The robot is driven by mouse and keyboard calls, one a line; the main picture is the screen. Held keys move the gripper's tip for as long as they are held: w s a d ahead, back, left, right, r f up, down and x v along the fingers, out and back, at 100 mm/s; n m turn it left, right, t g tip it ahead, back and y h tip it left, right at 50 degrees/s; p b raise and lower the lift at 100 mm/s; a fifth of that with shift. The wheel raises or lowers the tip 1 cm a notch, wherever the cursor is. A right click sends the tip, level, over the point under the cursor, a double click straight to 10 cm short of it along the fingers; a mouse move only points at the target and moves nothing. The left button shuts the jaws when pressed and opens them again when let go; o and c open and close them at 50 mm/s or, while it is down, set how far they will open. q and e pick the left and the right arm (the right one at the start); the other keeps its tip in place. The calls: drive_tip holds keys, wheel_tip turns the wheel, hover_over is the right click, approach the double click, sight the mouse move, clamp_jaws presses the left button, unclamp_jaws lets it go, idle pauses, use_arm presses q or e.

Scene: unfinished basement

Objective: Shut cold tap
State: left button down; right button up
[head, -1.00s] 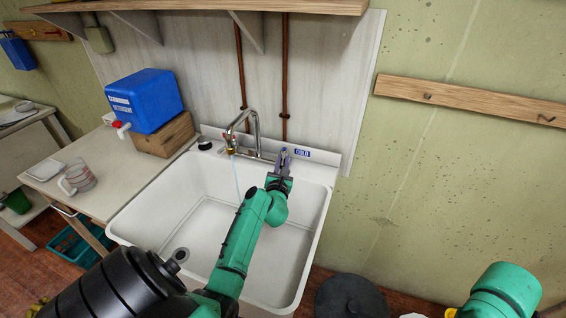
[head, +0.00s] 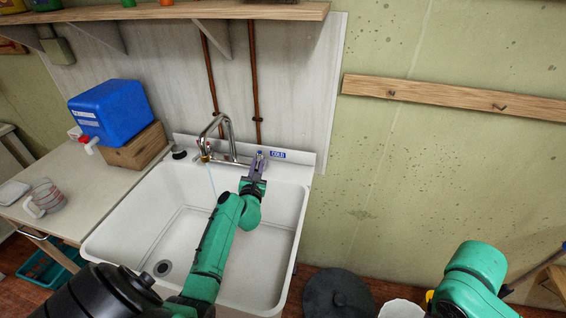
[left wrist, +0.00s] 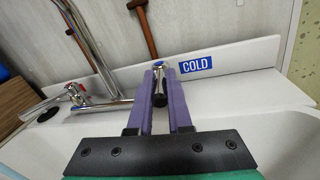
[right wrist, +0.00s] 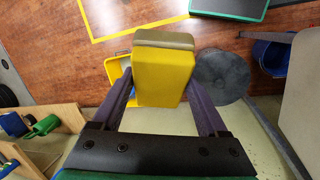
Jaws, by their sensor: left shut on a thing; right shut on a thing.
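The cold tap's lever (left wrist: 159,88) is chrome with a dark end and stands beside the blue COLD label (left wrist: 196,64) on the sink's back ledge. My left gripper (left wrist: 160,95) has its purple fingers on both sides of the lever, shut on it. In the head view my left gripper (head: 260,160) hides most of this tap. A thin stream of water (head: 212,180) falls from the chrome spout (head: 214,126) into the white sink (head: 150,222). My right gripper (right wrist: 162,88) is shut on a yellow sponge-like block (right wrist: 160,82) with a tan top, away from the sink.
A red-marked tap (left wrist: 72,88) is left of the spout. A blue container (head: 112,110) on a wooden block (head: 138,148) and a measuring cup (head: 45,198) stand on the left counter.

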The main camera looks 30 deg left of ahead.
wheel_tip(320, 180, up, 3)
drive_tip(key=shift+f+p, duration=0.2)
drive_tip(key=shift+p, duration=0.45)
drive_tip(key=shift+a+r, duration=0.15)
drive_tip(key=shift+r, duration=0.05)
use_arm(q)
drive_tip(key=m+h, duration=0.1)
drive_tip(key=a+m+t+h, duration=0.1)
drive_tip(key=h, duration=0.1)
drive_tip(key=shift+s+a+f+m+h, duration=0.1)
drive_tip(key=shift+s+a+m+h, duration=0.05)
drive_tip(key=shift+s+m+h, duration=0.2)
use_arm(e)
drive_tip(key=shift+f, duration=0.1)
use_arm(q)
drive_tip(key=c, duration=1.1)
unclamp_jaws()
drive_tip(key=shift+o, duration=1.3)
drive_tip(key=shift+a, duration=0.15)
use_arm(e)
drive_tip(key=shift+w, duration=0.1)
